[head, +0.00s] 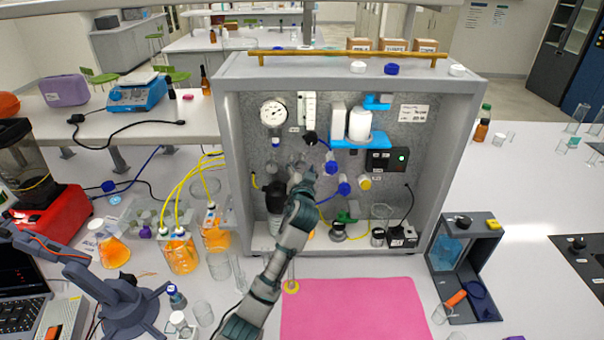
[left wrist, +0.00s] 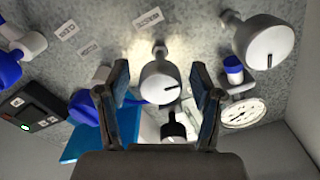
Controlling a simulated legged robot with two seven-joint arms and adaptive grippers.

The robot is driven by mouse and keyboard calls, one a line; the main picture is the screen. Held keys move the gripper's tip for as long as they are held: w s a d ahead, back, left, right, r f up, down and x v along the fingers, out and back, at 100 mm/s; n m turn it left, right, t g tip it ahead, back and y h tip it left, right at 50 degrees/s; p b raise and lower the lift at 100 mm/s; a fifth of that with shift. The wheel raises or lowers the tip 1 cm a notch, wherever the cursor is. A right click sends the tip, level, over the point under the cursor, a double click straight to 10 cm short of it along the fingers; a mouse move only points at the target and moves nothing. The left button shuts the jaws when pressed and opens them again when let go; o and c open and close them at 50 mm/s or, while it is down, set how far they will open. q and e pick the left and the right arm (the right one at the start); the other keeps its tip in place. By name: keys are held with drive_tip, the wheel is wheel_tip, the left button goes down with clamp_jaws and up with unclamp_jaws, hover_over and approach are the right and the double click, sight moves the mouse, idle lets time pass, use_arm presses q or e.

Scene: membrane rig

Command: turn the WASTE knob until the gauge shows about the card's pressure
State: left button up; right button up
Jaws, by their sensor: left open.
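The membrane rig is a grey open-fronted cabinet (head: 449,150) with a speckled back panel. The round white pressure gauge (head: 273,113) is at its upper left; it also shows, turned over, in the left wrist view (left wrist: 243,112), its reading too small to tell. A white card (head: 414,112) hangs at the upper right, its print unreadable. My left gripper (head: 303,176) is open before the panel. In the left wrist view a round white knob (left wrist: 160,82) with a dark pointer line lies between its fingers, apparently untouched. A similar knob (left wrist: 265,42) is to the right.
Blue-capped fittings (head: 344,187) and a black box with a green light (head: 387,161) sit right of the gripper. A blue holder (head: 358,141) is above. Flasks with orange liquid (head: 180,255) stand at left.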

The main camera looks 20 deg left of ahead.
use_arm(q)
drive_tip(key=v, duration=1.1)
drive_tip(key=shift+s+d+f, duration=0.15)
drive_tip(key=shift+d, duration=0.05)
